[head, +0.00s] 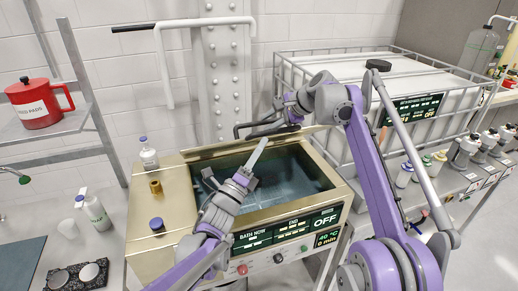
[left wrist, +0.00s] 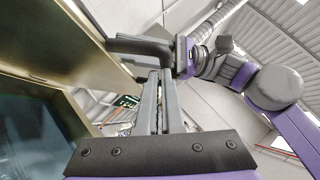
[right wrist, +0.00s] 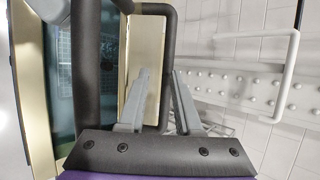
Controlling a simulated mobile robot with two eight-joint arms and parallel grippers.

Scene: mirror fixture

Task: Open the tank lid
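The gold-coloured tank (head: 160,262) shows in the head view with a dark blue glassy area framed in gold. A black bar handle (head: 242,128) is at its back edge; I cannot tell the lid's exact angle. My right gripper (head: 290,114) is at the handle; in the right wrist view its fingers (right wrist: 158,78) stand apart, with the dark handle bar (right wrist: 170,45) passing between them. My left gripper (head: 262,142) is over the dark area, fingers close together and empty. The left wrist view shows these fingers (left wrist: 157,75) near a gold panel (left wrist: 75,40).
A white caged container (head: 350,75) stands behind at right. A small bottle (head: 148,153), a brass cylinder (head: 155,187) and a blue-capped item (head: 157,226) stand on the tank's left top. A white wall pipe (head: 163,70) is behind. A control panel (head: 290,230) is on the front.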

